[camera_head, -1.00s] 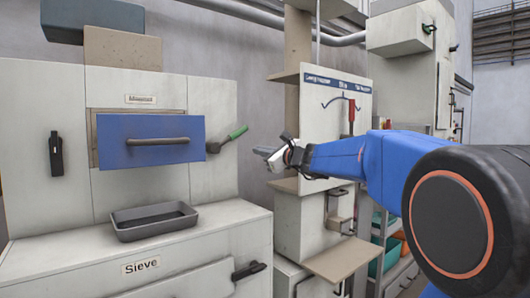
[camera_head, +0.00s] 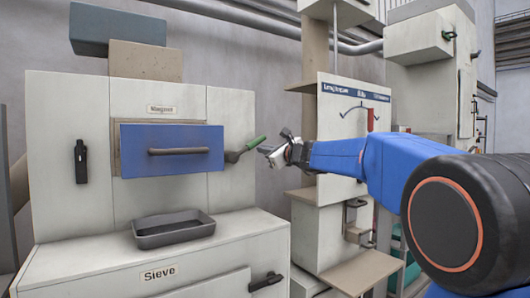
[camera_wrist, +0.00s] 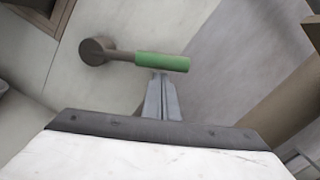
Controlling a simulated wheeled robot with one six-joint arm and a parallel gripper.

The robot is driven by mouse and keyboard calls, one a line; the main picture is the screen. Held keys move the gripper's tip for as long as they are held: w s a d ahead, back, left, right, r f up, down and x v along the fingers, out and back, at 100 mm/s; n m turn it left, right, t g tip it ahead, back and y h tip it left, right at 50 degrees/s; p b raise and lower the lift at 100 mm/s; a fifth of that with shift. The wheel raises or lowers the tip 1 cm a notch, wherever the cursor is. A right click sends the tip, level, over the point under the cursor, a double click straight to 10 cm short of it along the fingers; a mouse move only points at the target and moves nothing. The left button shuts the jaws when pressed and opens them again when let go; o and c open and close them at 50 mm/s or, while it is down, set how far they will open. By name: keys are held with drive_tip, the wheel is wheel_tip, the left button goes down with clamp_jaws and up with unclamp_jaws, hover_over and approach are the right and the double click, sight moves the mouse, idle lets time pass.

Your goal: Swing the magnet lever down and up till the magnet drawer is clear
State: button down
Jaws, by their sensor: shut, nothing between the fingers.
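The magnet lever (camera_head: 245,150) has a green grip and a dark round pivot on the right of the machine face. It slants up to the right in the head view. In the wrist view the lever's green grip (camera_wrist: 162,62) lies across just beyond my fingertips. My gripper (camera_head: 268,150) is shut and empty, with its tips at or very close to the grip; I cannot tell whether they touch. The fingers (camera_wrist: 162,82) point at the grip in the wrist view. The blue magnet drawer (camera_head: 172,150) stands out from the panel under the "Magnet" label. Its inside is hidden.
A dark tray (camera_head: 172,230) sits on the ledge below the drawer. The Sieve cabinet (camera_head: 210,285) with a dark handle is beneath. A white panel with a dial and red lever (camera_head: 371,119) stands behind my arm. A brown shelf (camera_head: 362,272) juts out at lower right.

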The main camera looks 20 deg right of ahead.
drive_tip(key=shift+r, duration=0.1)
drive_tip(key=shift+s+a+r+n, duration=0.1)
drive_tip(key=shift+a+r+n, duration=0.15)
drive_tip(key=shift+r+n, duration=0.4)
drive_tip(key=shift+s+a+r+n, duration=0.1)
drive_tip(key=shift+a+r+n, duration=0.1)
drive_tip(key=shift+r+n, duration=0.4)
drive_tip(key=s+a+r+n, duration=0.1)
drive_tip(key=a+r+n, duration=0.4)
drive_tip(key=n, duration=0.3)
drive_tip(key=shift+s+a+n+y, duration=0.25)
drive_tip(key=shift+a+n+y, duration=0.05)
drive_tip(key=shift+a+n, duration=0.1)
drive_tip(key=shift+r, duration=0.1)
